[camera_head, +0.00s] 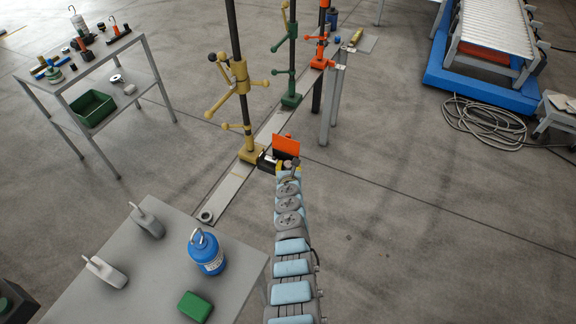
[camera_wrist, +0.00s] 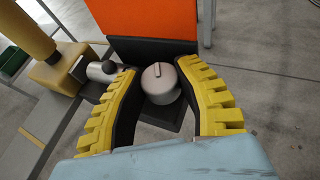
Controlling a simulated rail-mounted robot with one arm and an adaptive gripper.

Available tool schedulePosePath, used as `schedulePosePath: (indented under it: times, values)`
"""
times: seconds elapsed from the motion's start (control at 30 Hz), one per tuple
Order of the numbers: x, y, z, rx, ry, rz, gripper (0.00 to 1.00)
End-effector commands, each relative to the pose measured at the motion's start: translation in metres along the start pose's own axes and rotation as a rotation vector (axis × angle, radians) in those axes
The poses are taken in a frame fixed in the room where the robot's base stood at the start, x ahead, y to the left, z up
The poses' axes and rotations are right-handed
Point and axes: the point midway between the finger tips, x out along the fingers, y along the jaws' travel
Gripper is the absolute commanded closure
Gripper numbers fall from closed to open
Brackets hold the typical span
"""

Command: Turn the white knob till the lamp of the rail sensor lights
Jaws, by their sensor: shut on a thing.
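The white knob (camera_wrist: 160,86), a round pale grey-white cap with a raised bar across its top, is in the middle of the wrist view. My gripper (camera_wrist: 160,66) has its yellow-backed black fingers on both sides of the knob and is shut on it. The knob sits on a dark block in front of an upright orange plate (camera_wrist: 155,18), also visible in the head view (camera_head: 286,147). I cannot make out a lit lamp.
A yellow stand (camera_head: 250,150) on the floor rail (camera_head: 232,183) is close on the left, with green (camera_head: 291,98) and orange (camera_head: 322,60) stands behind. Grey posts (camera_head: 331,105) stand behind right. A grey table (camera_head: 165,270) with a blue cylinder (camera_head: 207,253) is front left.

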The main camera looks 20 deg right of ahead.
Motion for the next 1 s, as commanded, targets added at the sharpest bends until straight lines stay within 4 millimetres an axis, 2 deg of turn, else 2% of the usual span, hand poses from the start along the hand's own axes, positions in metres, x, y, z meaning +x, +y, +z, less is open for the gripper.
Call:
schedulePosePath:
  times: [1.0]
  values:
    - [0.0024, 0.0035, -0.0076, 0.185, 0.005, -0.447, 1.0]
